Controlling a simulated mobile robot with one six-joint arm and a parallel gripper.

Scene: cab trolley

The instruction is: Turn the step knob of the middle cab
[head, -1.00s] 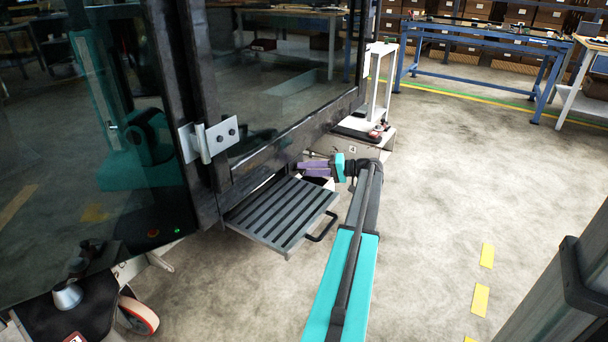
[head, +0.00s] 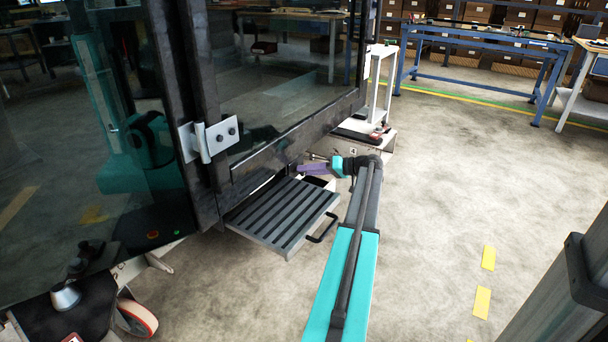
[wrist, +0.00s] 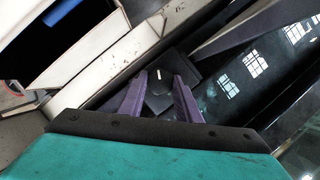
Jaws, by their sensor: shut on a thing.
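My gripper (head: 312,168), with purple fingers, is low beside the cab, just past the far end of the grey slatted step (head: 283,214). In the wrist view its two fingers (wrist: 160,92) stand either side of a dark knob (wrist: 160,97) with a small white mark, and are shut on it. The knob sits against a dark part under the cab's lower edge. In the head view the knob is hidden behind the fingers and cab frame. The cab (head: 215,110) has dark framing and glass panels.
The step has a black handle (head: 322,230) at its front right. A white trolley part (head: 380,95) stands behind my gripper. A bench with blue legs (head: 480,55) is at the back. Open concrete floor lies to the right.

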